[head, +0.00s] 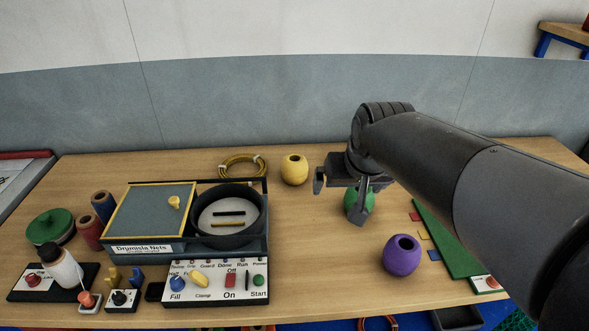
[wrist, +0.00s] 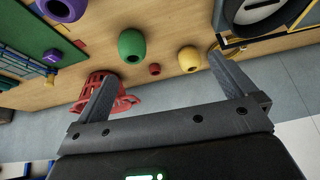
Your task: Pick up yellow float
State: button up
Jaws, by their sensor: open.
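The yellow float (head: 294,170) is a round float with a hole in its top. It sits on the wooden table behind the black round pan, left of my gripper (head: 338,196). In the wrist view the yellow float (wrist: 190,60) shows beyond the fingertips, between the two fingers and nearer the right one. A green float (head: 368,201) is partly hidden behind a finger in the head view.
A purple float (head: 401,255) sits at the front right. A coil of yellow rope (head: 243,165) lies left of the yellow float. A console with a black pan (head: 228,239) stands at centre left. A red basket (wrist: 128,103) shows behind the left finger in the wrist view.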

jog(key=w+a+f, duration=0.1)
jog(key=w+f, duration=0.1)
jog(key=w, duration=0.6)
jog(key=w+a+f, duration=0.1)
jog(key=w+a, duration=0.1)
jog(key=w, duration=0.5)
send_over(295, 167)
jog(key=s, duration=0.2)
notch_tip(295, 167, down, 10)
jog(key=x, duration=1.1)
jog(key=shift+w+d, duration=0.1)
jog(key=shift+d, duration=0.05)
jog(key=shift+c, duration=0.3)
jog(key=c, duration=0.9)
